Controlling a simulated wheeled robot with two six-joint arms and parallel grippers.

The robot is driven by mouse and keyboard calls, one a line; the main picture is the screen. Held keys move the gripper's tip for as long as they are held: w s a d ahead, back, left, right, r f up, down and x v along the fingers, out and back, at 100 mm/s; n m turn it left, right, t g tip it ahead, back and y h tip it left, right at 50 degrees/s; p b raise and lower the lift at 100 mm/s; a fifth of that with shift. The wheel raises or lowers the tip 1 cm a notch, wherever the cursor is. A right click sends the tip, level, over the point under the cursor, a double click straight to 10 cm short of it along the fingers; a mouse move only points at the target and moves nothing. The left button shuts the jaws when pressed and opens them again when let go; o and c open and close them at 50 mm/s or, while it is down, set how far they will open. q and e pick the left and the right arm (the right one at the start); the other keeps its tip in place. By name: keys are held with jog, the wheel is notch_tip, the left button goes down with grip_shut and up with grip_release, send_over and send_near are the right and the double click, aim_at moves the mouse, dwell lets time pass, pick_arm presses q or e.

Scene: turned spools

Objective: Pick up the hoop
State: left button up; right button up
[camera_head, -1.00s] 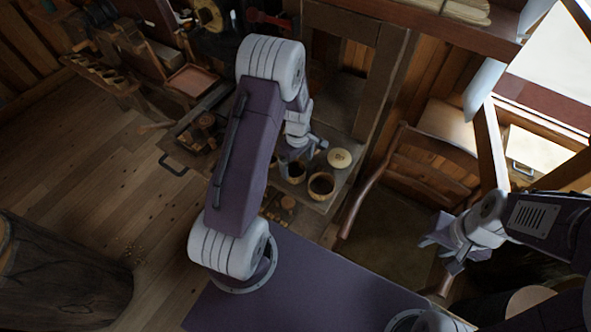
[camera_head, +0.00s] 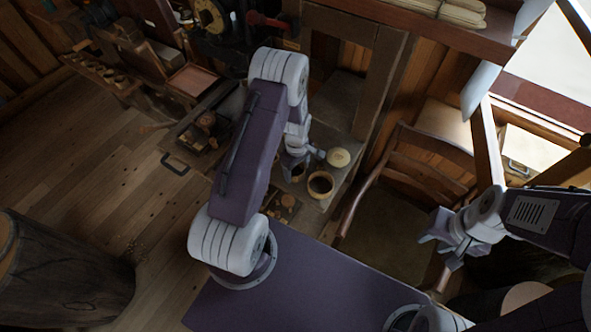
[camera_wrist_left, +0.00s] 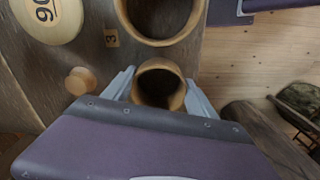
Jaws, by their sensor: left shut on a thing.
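The hoop (camera_wrist_left: 159,69), a small ring-shaped wooden piece with a dark opening, sits between the fingers of my left gripper (camera_wrist_left: 161,92) in the left wrist view. The gripper is shut on it, one finger on each side. In the head view my left gripper (camera_head: 293,166) is over the bench, and the hoop (camera_head: 299,174) shows only partly beside it. I cannot tell whether the hoop is clear of the bench. My right gripper (camera_head: 440,247) is at the right, fingers apart and empty, far from the hoop.
A larger wooden ring (camera_head: 320,185) stands close to the hoop. A pale numbered disc (camera_head: 338,157) and a small wooden knob (camera_wrist_left: 80,80) are nearby. A wooden chair (camera_head: 425,155) is right of the bench. Floor (camera_head: 90,170) at the left is open.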

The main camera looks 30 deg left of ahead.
pick_arm(q)
jog(key=shift+r, duration=0.1)
jog(key=shift+r, duration=0.3)
notch_tip(320, 180, up, 3)
jog(key=shift+f+b, duration=0.15)
jog(key=shift+b, duration=0.65)
jog(key=s+d+r+b, duration=0.2)
jog(key=s+d+r, duration=0.5)
jog(key=d, duration=0.2)
jog(key=shift+d+r, duration=0.2)
jog(key=shift+r, duration=0.05)
